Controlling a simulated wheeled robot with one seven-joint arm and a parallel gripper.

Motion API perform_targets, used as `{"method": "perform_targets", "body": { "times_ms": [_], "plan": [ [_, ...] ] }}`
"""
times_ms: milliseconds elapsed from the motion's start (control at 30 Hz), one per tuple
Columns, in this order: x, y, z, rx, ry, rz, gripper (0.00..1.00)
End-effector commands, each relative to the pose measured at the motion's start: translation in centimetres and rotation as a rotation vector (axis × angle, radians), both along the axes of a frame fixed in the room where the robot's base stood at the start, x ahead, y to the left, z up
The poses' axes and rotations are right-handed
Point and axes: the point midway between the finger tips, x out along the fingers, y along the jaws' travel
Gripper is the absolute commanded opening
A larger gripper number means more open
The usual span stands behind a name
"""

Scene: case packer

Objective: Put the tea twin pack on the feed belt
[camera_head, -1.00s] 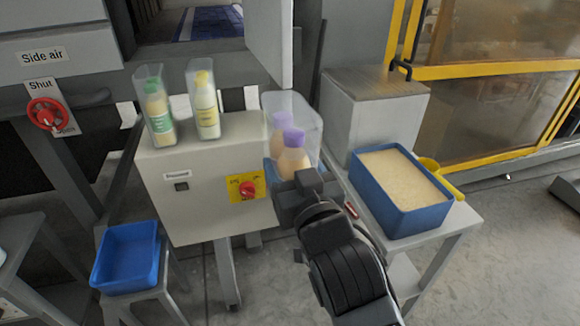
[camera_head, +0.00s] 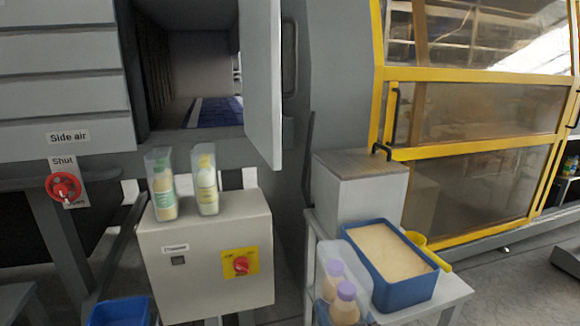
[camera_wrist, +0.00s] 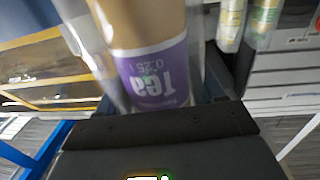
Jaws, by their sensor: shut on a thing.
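The tea twin pack (camera_head: 344,305) is a clear sleeve around bottles with purple caps, at the bottom of the head view, cut off by the edge. In the wrist view a bottle of the tea twin pack (camera_wrist: 158,75) fills the middle, with a purple "Tea 0.25 l" label, upside down in the picture. My gripper (camera_wrist: 165,120) is shut on the pack; its fingers are mostly hidden. In the head view my gripper is not in view. The feed belt (camera_head: 213,113) is a blue surface inside the machine opening at the upper left, well away from the pack.
A grey door (camera_head: 262,85) stands open right of the opening. Two other clear packs, green-labelled (camera_head: 162,190) and yellow-capped (camera_head: 206,185), stand on the control cabinet (camera_head: 205,255). A blue crate (camera_head: 395,297) with beige filling sits right of my pack. Yellow-framed guards (camera_head: 470,153) stand at right.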

Motion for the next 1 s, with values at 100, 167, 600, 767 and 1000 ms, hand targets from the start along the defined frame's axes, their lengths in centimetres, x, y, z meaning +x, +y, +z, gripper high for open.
{"method": "perform_targets", "body": {
  "times_ms": [100,167,600,767,1000],
  "plan": [
    [-1.6,-3.8,-4.8,-0.002,0.004,-0.052,0.11],
    [-2.7,-5.5,-7.1,0.000,0.005,-0.075,0.11],
    [-10.1,-11.7,-16.6,0.014,-0.002,-0.180,0.11],
    [-10.6,-12.1,-17.0,0.016,-0.004,-0.188,0.11],
    [-10.6,-11.9,-17.0,0.016,-0.004,-0.184,0.11]
  ]
}}
